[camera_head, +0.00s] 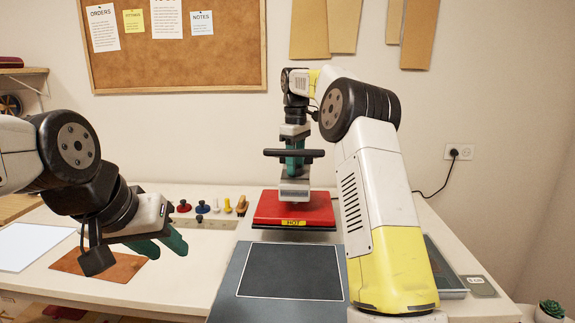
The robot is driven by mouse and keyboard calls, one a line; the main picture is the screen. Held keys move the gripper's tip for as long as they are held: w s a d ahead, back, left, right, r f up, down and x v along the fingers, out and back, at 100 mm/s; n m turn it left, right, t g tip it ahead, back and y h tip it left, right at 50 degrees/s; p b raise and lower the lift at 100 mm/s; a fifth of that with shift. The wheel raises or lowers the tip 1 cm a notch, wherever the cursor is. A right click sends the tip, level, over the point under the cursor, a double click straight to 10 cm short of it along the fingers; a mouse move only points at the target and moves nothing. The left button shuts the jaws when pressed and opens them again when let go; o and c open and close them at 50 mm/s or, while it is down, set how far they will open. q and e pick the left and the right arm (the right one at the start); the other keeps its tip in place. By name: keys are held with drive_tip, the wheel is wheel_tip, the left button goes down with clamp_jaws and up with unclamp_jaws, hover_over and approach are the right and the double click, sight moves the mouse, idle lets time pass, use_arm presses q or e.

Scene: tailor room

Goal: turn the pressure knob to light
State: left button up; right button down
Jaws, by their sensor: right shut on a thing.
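The heat press has a red upper plate (294,209) with a yellow "HOT" label (293,222). A light grey block stands on the plate, and a black bar handle (273,153) crosses above it. My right gripper (295,170) points down over the middle of the press. Its green fingers are shut at the top of the grey block, where the pressure knob is; the fingers hide the knob, and its setting cannot be read. My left gripper (167,244) is out to the left over the table, with its green fingers apart and empty.
A dark pad (291,271) lies in front of the press. A brown leather sheet (98,265) and a white sheet (30,246) lie on the left. Several small coloured tools stand behind, including a blue one (203,207). A grey tray (444,268) is on the right.

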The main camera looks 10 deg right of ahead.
drive_tip(key=n, duration=0.4)
drive_tip(key=shift+n, duration=0.4)
idle(0.4)
drive_tip(key=c, duration=0.8)
unclamp_jaws()
wheel_tip(320, 180, up, 7)
drive_tip(key=shift+w+f, duration=0.1)
drive_tip(key=shift+r, duration=0.5)
drive_tip(key=shift+r, duration=0.1)
